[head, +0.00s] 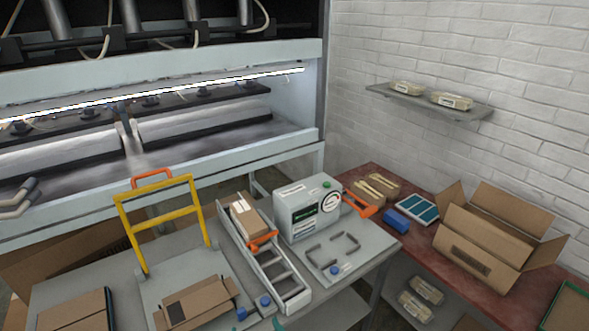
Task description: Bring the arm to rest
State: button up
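My arm and my gripper do not show in the head view. I cannot tell from this picture how the arm is posed or whether the gripper holds anything. A grey worktable (375,258) stands in front of me. On it are a white boxy machine (309,208) with a green button, a grey slotted chute (282,272) with a small carton (248,215) at its upper end, and a yellow frame (163,215) standing upright.
Cartons (200,302) lie along the table's near edge. To the right, a red-brown counter (420,250) bears an open cardboard box (492,240), a blue block (396,221) and a blue-panelled tray (417,211). A large press (170,165) fills the back left. A wall shelf (428,101) holds packs.

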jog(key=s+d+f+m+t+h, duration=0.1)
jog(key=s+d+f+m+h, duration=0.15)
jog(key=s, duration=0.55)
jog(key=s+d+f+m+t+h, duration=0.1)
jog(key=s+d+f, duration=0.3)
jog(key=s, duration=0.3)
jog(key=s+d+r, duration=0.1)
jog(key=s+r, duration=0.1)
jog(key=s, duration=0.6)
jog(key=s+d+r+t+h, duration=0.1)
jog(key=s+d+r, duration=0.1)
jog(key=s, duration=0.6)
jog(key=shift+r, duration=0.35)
